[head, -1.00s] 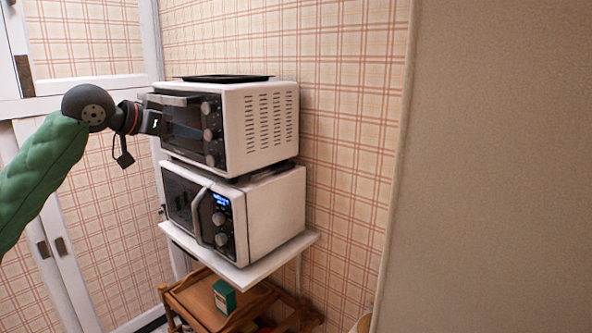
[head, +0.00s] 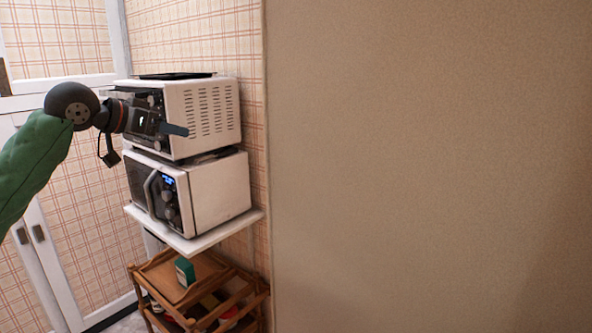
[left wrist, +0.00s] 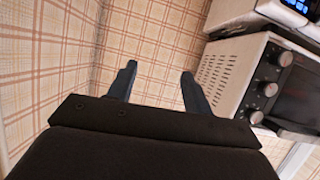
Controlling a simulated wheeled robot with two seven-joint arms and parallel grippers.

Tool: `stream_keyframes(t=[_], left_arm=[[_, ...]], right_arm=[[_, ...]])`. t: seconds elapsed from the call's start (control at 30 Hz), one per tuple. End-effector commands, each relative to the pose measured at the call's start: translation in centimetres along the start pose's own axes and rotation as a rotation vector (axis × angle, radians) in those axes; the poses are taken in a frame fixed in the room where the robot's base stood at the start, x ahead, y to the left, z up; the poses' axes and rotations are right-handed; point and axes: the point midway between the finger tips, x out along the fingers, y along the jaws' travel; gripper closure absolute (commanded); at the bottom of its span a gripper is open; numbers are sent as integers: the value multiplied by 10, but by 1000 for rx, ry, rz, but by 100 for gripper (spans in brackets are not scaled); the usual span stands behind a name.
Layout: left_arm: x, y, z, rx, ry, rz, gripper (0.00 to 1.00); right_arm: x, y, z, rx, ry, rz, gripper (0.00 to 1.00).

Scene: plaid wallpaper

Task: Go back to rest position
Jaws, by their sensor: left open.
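My left arm comes in from the left in the head view, in a green sleeve, with its gripper (head: 174,129) raised in front of the toaster oven (head: 205,115). In the left wrist view my left gripper (left wrist: 158,85) has its two dark fingers spread apart, with only plaid wall between them. The toaster oven's knobs and side also show at the right of that view (left wrist: 235,72). I cannot tell from these views whether the gripper touches the oven. My right gripper is in neither view.
The toaster oven stands on a white microwave (head: 215,188) on a white wall shelf (head: 205,238). A dark tray (head: 175,76) lies on top. Below is a wooden cart (head: 165,275) with a green box (head: 185,271). A plain beige wall (head: 430,160) fills the right.

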Motion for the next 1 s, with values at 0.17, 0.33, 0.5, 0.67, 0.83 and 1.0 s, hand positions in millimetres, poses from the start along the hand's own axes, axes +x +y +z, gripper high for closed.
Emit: stream_keyframes(t=[0.17, 0.33, 0.5, 0.67, 0.83, 1.0], left_arm=[[17, -4, 16, -11, -12, -3, 50], [36, -9, 36, -22, -25, -8, 50], [59, -15, 62, -38, -43, -16, 50], [91, -22, 102, -63, -70, -27, 50], [135, -28, 169, -97, -115, -48, 50], [173, -29, 242, -134, -164, -73, 50]], right_arm=[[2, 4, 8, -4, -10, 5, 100], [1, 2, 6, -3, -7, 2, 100], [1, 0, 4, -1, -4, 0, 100], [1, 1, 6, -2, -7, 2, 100], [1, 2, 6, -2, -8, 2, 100], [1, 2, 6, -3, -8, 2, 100]])
